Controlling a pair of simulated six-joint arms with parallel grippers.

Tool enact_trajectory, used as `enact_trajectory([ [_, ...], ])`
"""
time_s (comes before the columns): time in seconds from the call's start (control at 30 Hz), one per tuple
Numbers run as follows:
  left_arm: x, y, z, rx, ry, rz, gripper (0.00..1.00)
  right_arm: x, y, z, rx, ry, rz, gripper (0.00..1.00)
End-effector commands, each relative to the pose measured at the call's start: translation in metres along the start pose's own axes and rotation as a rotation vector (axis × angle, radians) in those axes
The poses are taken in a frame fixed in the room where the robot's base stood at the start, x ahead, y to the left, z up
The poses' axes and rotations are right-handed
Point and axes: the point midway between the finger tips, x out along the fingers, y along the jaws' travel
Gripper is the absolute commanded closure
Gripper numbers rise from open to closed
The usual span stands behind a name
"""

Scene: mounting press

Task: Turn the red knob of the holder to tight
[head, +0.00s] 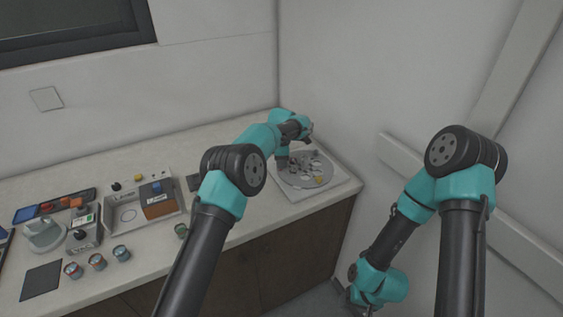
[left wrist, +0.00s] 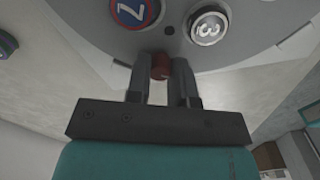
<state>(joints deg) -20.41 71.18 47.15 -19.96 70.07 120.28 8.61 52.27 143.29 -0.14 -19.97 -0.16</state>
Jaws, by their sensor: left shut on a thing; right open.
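The holder is a round grey disc (head: 292,181) on a pale square base at the right end of the counter. In the left wrist view the disc (left wrist: 168,38) fills the top, with round pieces marked 2 (left wrist: 132,10) and 3 (left wrist: 208,27). The red knob (left wrist: 161,66) sits at the disc's edge. My left gripper (left wrist: 161,77) is shut on the knob, one finger on each side. In the head view the knob cannot be made out. My right gripper (head: 362,300) hangs low at the right, off the counter, open and far from the holder.
A grey tray (head: 128,225) with a brown and blue block (head: 158,200) stands left on the counter. Several small jars (head: 97,262), a dark pad (head: 41,281) and a pale grey device (head: 45,234) are further left. Walls close in behind and right of the holder.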

Motion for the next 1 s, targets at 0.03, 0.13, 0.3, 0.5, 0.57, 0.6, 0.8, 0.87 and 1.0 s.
enact_trajectory([
  [0.03, 0.0001, 0.0000, -0.0001, 0.030, 0.001, 0.000, 1.00, 0.0000, 0.0000, 0.0000, 0.000, 0.000, 0.000, 0.40],
  [0.13, 0.0002, 0.0000, -0.0001, 0.104, 0.001, 0.000, 1.00, 0.0000, 0.0000, 0.0000, 0.000, 0.000, 0.000, 0.40],
  [0.3, 0.0002, -0.0001, -0.0002, 0.252, 0.001, 0.000, 1.00, 0.0000, 0.0000, 0.0000, 0.000, 0.000, 0.000, 0.40],
  [0.5, 0.0002, -0.0001, -0.0003, 0.442, 0.001, 0.000, 1.00, 0.0000, 0.0000, 0.0000, 0.000, 0.000, 0.000, 0.40],
  [0.57, 0.0002, -0.0001, -0.0003, 0.499, 0.001, -0.001, 1.00, 0.0000, 0.0000, 0.0000, 0.000, 0.000, 0.000, 0.40],
  [0.6, 0.0002, -0.0001, -0.0003, 0.537, 0.001, -0.001, 1.00, 0.0000, 0.0000, 0.0000, 0.000, 0.000, 0.000, 0.40],
  [0.8, 0.0002, -0.0002, -0.0004, 0.727, 0.001, -0.001, 1.00, 0.0000, 0.0000, 0.0000, 0.000, 0.000, 0.000, 0.40],
  [0.87, 0.0002, -0.0002, -0.0004, 0.784, 0.001, -0.001, 1.00, 0.0000, 0.0000, 0.0000, 0.000, 0.000, 0.000, 0.40],
  [1.0, 0.0002, -0.0002, -0.0004, 0.917, 0.001, -0.001, 1.00, 0.0000, 0.0000, 0.0000, 0.000, 0.000, 0.000, 0.40],
])
